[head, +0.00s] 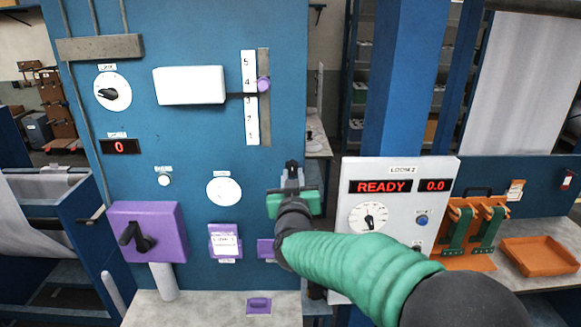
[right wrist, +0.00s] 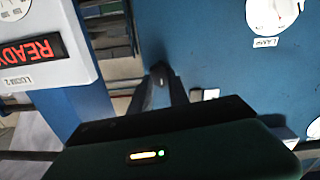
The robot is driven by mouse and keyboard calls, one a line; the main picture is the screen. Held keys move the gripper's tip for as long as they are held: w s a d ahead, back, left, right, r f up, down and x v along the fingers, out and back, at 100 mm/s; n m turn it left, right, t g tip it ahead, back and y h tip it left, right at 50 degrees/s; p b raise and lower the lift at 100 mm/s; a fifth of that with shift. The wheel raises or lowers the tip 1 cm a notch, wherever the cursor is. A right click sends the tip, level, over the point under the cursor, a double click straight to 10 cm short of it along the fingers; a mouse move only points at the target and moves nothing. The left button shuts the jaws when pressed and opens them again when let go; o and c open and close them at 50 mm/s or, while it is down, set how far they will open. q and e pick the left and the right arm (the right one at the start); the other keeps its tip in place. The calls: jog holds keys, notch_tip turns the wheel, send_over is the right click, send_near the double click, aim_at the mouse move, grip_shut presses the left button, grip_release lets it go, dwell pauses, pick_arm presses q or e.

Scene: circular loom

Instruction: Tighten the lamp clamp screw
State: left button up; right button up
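A purple knob (head: 263,85) sits on a vertical slot beside a white number scale (head: 250,98) on the blue panel, near the 4. A dark pointer joins it to a white box (head: 189,85). This knob looks like the clamp screw, but no readable label confirms it. My right gripper (head: 292,170) is below and to the right of the knob, well apart from it. The knob is out of the right wrist view. My left gripper is not in view.
A gauge (head: 223,191) labelled LAMP in the right wrist view (right wrist: 272,14) is on the panel. A purple crank box (head: 147,232) is lower left. A READY display box (head: 395,205) stands right of my gripper. An orange tray (head: 540,255) is far right.

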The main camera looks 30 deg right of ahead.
jog(key=shift+w+r+t, duration=0.2)
jog(key=shift+r+t, duration=0.1)
jog(key=shift+r, duration=0.8)
jog(key=shift+s+d, duration=0.35)
jog(key=shift+d, duration=0.3)
grip_shut()
jog(key=shift+w+a, duration=0.2)
jog(key=shift+a, duration=0.2)
jog(key=c, duration=1.2)
grip_release()
jog(key=shift+d+f, duration=0.1)
jog(key=shift+f, duration=0.05)
